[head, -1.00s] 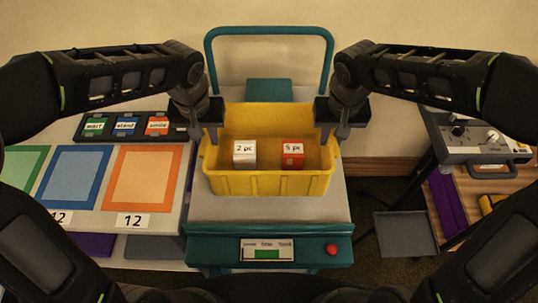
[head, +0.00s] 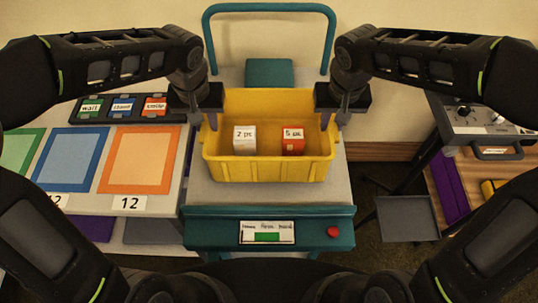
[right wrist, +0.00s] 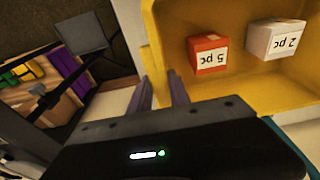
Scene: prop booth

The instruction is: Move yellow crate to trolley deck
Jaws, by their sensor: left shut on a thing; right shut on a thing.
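The yellow crate (head: 268,171) is upright over the grey trolley deck (head: 268,196). I cannot tell if its base touches the deck. Inside it stand a white box marked "2 pc" (head: 245,140) and a red box marked "5 pc" (head: 293,141). My left gripper (head: 212,120) is shut on the crate's left wall. My right gripper (head: 324,120) is shut on its right wall; its fingers (right wrist: 163,88) also show at the crate's edge in the right wrist view. The crate hides the deck beneath it.
The trolley's teal handle (head: 268,8) rises behind the crate; a display panel (head: 267,232) and red button (head: 333,232) are at its front. A table with coloured mats (head: 139,160) is at left. A grey device (head: 480,125) stands on a bench at right.

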